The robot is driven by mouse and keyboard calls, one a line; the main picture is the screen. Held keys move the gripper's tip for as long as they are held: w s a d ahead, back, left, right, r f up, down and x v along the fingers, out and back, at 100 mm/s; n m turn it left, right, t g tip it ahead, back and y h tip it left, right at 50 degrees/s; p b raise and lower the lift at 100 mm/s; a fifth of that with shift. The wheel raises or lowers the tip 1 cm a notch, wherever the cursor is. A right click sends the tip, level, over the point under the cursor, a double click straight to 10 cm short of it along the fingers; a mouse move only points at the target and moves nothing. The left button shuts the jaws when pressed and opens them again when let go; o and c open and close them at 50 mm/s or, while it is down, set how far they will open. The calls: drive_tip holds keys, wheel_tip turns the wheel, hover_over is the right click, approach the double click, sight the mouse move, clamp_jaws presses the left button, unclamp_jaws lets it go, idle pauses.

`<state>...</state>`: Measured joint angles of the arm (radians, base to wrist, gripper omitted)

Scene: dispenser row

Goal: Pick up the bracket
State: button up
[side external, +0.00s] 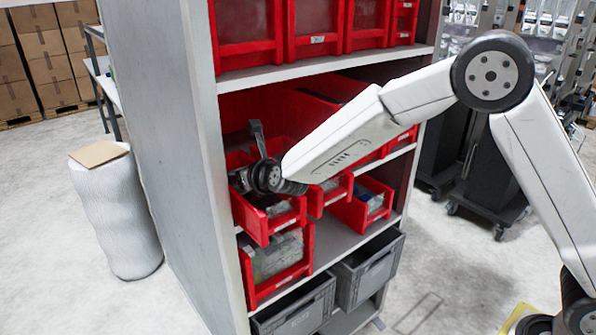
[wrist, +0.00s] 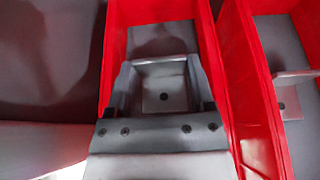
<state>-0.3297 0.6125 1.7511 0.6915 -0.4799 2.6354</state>
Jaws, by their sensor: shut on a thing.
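My gripper (side external: 243,181) is down in an upper-left red bin (side external: 262,228) on the shelf, in the side view. In the wrist view my gripper (wrist: 160,72) is shut on a grey metal bracket (wrist: 165,84) with a round hole in it. The bracket lies between the two fingers, inside the narrow red bin (wrist: 112,50). Its lower part is hidden by the gripper body. The bracket cannot be made out in the side view.
In the wrist view, red walls stand close on both sides. The neighbouring bin on the right holds another grey bracket (wrist: 296,76). In the side view, a shelf board (side external: 330,72) is above, and grey crates (side external: 366,268) stand below.

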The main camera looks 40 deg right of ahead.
drive_tip(key=shift+r, duration=0.5)
drive_tip(key=s+d+r, duration=0.3)
drive_tip(key=s+r, duration=0.8)
drive_tip(key=s, duration=0.2)
drive_tip(key=shift+s, duration=0.35)
drive_tip(key=shift+a+r, duration=0.1)
drive_tip(key=shift+a, duration=0.1)
drive_tip(key=s+a+r+n+g+y, duration=0.1)
drive_tip(key=s+a+n+y, duration=0.3)
drive_tip(key=s+a, duration=0.4)
drive_tip(key=s+a+r+n+g+y, duration=0.2)
drive_tip(key=s+a+n+y, duration=0.2)
drive_tip(key=s+a, duration=0.4)
drive_tip(key=a, duration=0.6)
drive_tip(key=shift+s+a+y, duration=0.15)
drive_tip(key=shift+a+y, duration=0.05)
drive_tip(key=shift+y, duration=0.2)
drive_tip(key=shift+r, duration=0.25)
